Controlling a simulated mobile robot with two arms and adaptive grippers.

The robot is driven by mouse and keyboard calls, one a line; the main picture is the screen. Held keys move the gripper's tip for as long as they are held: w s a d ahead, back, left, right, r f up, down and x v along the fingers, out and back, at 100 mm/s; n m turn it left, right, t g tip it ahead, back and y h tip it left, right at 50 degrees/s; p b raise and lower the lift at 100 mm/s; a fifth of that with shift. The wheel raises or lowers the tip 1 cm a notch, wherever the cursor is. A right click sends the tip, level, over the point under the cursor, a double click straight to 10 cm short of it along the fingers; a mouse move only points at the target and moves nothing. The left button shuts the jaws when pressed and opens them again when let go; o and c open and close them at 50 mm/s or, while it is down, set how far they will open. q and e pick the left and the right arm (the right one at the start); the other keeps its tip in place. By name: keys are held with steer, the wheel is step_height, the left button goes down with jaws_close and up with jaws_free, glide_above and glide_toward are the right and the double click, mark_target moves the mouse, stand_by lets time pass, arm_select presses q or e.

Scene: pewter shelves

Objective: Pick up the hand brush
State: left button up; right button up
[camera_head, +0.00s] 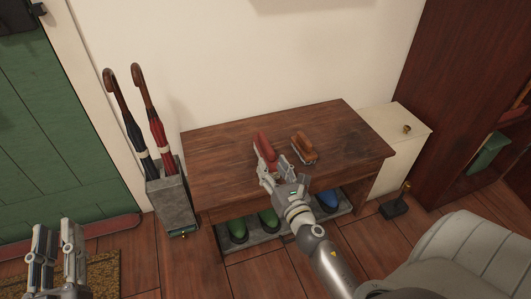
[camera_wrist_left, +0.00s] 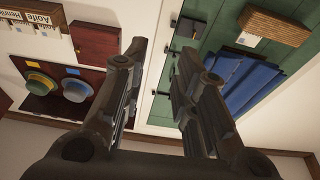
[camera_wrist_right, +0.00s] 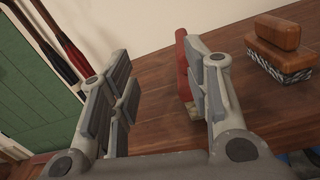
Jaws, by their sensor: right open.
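A brown wooden brush (camera_head: 304,148) lies on the dark wooden bench, right of the middle. In the right wrist view the brush (camera_wrist_right: 278,48) shows a rounded brown top over a patterned black-and-white lower part. A red upright object (camera_head: 265,147) stands left of it; whether it is also a brush I cannot tell. In the right wrist view the red object (camera_wrist_right: 184,65) is partly hidden behind a finger. My right gripper (camera_head: 272,170) is open and empty over the bench, close to the red object and left of the brown brush. My left gripper (camera_head: 58,250) is open and empty at lower left, away from the bench.
The wooden bench (camera_head: 220,165) has free room on its left and right. Green boots (camera_head: 268,220) and a blue pair (camera_head: 328,199) stand beneath. An umbrella stand (camera_head: 170,200) is at left. A cream cabinet (camera_head: 400,150) and dark red shelving (camera_head: 440,80) are at right.

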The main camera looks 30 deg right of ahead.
mark_target(268, 144)
steer(key=shift+n+h, duration=0.5)
steer(key=shift+n, duration=0.3)
steer(key=w+d, duration=0.2)
steer(key=w, duration=0.1)
steer(key=w+d+f, duration=0.1)
steer(key=w, duration=0.1)
steer(key=shift+w+d, duration=0.1)
steer(key=shift+d, duration=0.15)
steer(key=shift+f+x, duration=0.2)
steer(key=shift+x, duration=1.05)
steer(key=shift+f+x, duration=0.15)
steer(key=shift+x, duration=1.15)
arm_select(q)
steer(key=shift+s+d+r, duration=0.1)
steer(key=shift+s+r, duration=0.05)
steer(key=shift+r, duration=0.25)
arm_select(e)
steer(key=shift+d, duration=0.15)
steer(key=shift+c, duration=0.3)
jaws_close()
